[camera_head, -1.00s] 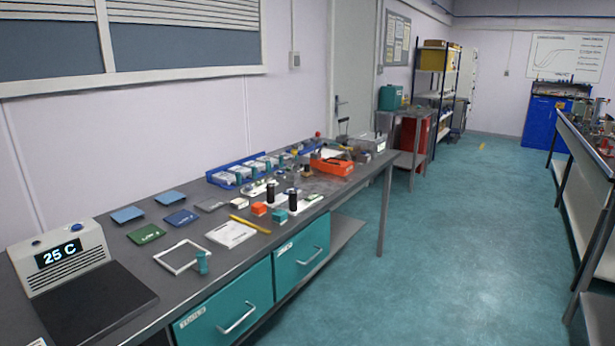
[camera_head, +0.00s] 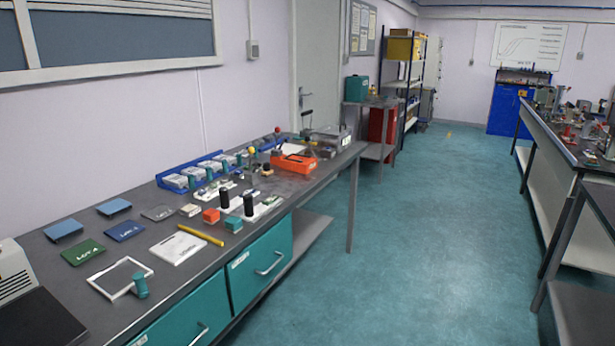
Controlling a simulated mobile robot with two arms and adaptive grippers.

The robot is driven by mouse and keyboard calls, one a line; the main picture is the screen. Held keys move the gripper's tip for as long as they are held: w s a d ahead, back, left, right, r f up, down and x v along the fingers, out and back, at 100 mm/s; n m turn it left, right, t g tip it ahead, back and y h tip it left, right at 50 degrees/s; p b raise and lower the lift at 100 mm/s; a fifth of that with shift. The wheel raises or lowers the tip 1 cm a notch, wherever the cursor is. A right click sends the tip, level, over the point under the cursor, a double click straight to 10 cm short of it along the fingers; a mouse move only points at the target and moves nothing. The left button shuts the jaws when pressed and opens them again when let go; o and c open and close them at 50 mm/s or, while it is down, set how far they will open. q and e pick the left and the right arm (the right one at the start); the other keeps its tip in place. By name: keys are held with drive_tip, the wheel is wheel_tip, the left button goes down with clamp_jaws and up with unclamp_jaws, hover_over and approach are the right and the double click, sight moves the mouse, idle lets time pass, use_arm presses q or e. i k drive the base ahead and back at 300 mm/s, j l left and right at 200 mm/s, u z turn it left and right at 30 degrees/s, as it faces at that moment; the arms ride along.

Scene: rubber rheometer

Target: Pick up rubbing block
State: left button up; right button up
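No object is clearly marked as the rubbing block. Small blocks lie on the grey bench (camera_head: 75,290) at left: a red-orange block (camera_head: 211,216), a teal block (camera_head: 233,223) and a pale-topped block (camera_head: 190,210). Neither of my grippers is in view.
A yellow stick (camera_head: 201,234), white pad (camera_head: 178,247), white frame (camera_head: 119,278) and coloured cards lie near the blocks. An orange tray (camera_head: 294,163) stands farther back. Teal drawers (camera_head: 262,262) front the bench. The floor aisle (camera_head: 420,250) is clear; another bench (camera_head: 560,180) stands right.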

sight(266, 172)
drive_tip(key=i+l+z, duration=0.25)
drive_tip(key=i, duration=0.7)
drive_tip(key=i+l+z, duration=0.1)
drive_tip(key=i+z, duration=0.15)
drive_tip(key=i, duration=0.65)
